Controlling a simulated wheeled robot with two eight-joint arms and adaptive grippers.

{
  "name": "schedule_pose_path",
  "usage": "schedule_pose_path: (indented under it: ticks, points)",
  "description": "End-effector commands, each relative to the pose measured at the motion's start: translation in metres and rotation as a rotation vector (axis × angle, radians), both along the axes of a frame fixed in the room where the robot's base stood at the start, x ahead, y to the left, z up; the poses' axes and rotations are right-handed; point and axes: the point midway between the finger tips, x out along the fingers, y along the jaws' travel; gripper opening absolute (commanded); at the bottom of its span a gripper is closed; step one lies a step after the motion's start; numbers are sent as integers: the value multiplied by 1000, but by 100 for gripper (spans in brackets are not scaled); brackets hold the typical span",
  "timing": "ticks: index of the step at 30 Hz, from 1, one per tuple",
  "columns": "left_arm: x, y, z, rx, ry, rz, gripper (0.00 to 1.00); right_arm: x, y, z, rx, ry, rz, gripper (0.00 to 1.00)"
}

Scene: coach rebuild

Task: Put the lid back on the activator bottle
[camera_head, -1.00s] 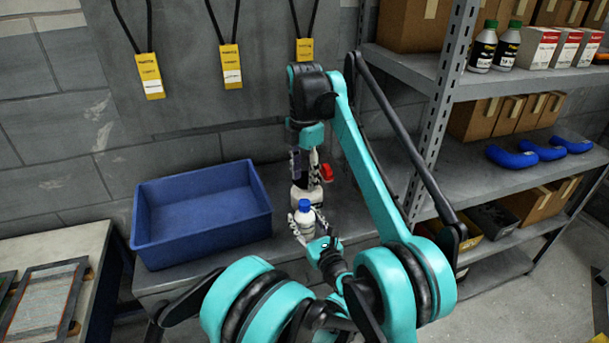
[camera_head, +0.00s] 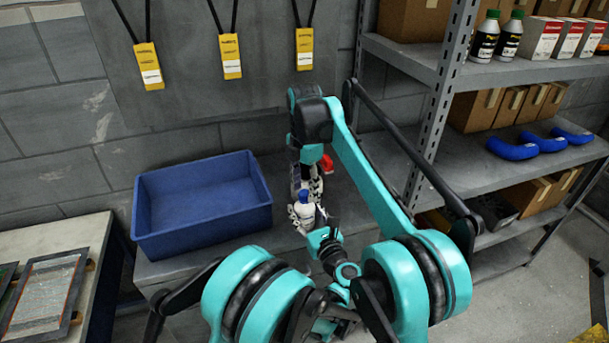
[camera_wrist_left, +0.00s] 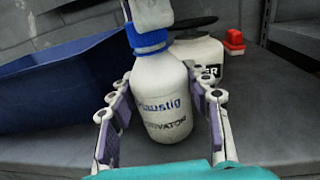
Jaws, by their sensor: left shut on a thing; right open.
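The activator bottle (camera_wrist_left: 165,100) is white with dark lettering and stands upright between the fingers of my left gripper (camera_wrist_left: 160,115). That gripper is shut on it; the bottle (camera_head: 305,212) also shows in the head view. The blue lid (camera_wrist_left: 149,42) sits at the bottle's neck. Its top is hidden behind a pale piece in the wrist view, so I cannot tell how fully it is seated. My right gripper (camera_head: 306,183) is open, just above and behind the bottle top in the head view. Its fingertips are partly hidden.
A white tub (camera_wrist_left: 205,58) with a black top stands close behind the bottle. A red object (camera_wrist_left: 233,41) is beside it. An empty blue bin (camera_head: 203,238) stands left on the bench. Metal shelving (camera_head: 440,110) rises on the right.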

Motion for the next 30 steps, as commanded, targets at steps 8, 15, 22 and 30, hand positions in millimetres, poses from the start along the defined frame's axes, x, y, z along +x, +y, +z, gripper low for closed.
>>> schedule_pose_path:
  ticks: [8,15,22,30]
  points:
    - [0,0,0,-1,0,0,0,0,0,-12,0,0,0,44]
    - [0,0,0,0,0,0,0,0,0,-12,0,0,0,29]
    - [0,0,0,-1,1,0,0,0,0,-11,0,0,0,0]
    - [0,0,0,-1,1,0,0,0,0,-12,0,0,-204,0]
